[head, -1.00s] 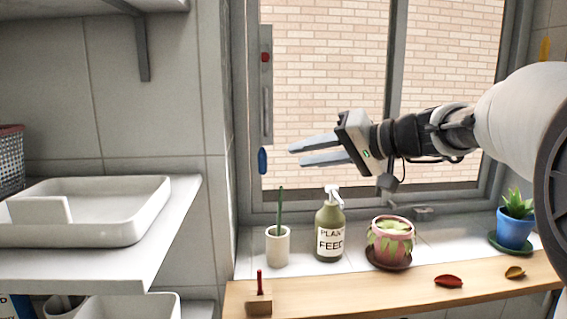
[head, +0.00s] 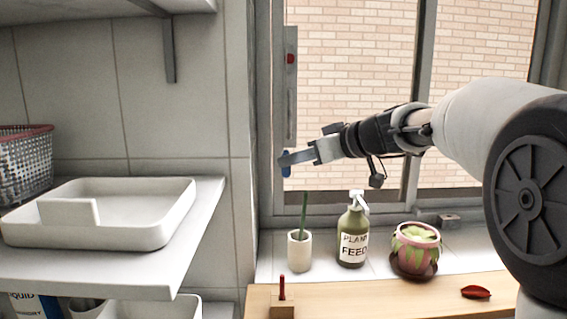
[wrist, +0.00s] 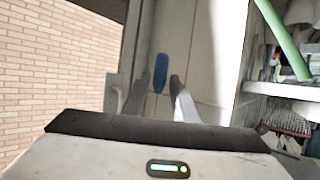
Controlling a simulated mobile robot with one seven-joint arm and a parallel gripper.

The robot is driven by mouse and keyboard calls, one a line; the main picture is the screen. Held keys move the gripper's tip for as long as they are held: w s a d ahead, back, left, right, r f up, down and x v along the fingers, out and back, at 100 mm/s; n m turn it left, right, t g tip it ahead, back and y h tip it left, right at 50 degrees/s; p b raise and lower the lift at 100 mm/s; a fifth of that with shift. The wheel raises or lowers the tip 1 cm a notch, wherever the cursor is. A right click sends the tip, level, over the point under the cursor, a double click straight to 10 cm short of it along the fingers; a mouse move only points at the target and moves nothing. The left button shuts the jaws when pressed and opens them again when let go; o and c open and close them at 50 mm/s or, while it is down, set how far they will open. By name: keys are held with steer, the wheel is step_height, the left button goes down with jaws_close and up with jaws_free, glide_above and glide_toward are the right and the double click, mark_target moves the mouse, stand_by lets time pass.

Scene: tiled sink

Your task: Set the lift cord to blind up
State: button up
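The blue cord handle (head: 286,171) hangs upright at the left side of the window, below a grey vertical strip (head: 291,105) with a red mark near its top. My gripper (head: 283,159) overlaps the handle in the head view, its fingers pointing left and partly hiding it. In the wrist view my gripper (wrist: 158,81) is open, with a finger on each side. The blue handle (wrist: 160,72) shows between the fingertips, with gaps on both sides. I cannot tell its exact depth relative to the tips. The cord itself is not clearly visible.
Below stand a white cup (head: 300,251) with a green stick, a plant feed bottle (head: 352,235) and a pink pot (head: 415,248). A shelf at left holds a white tray (head: 150,230) and a basket (head: 27,160). The tiled wall lies left of the window.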

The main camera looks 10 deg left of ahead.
steer(key=x, duration=0.7)
steer(key=shift+p, duration=0.35)
steer(key=shift+w+f, duration=0.1)
steer(key=shift+w, duration=0.05)
jaws_close()
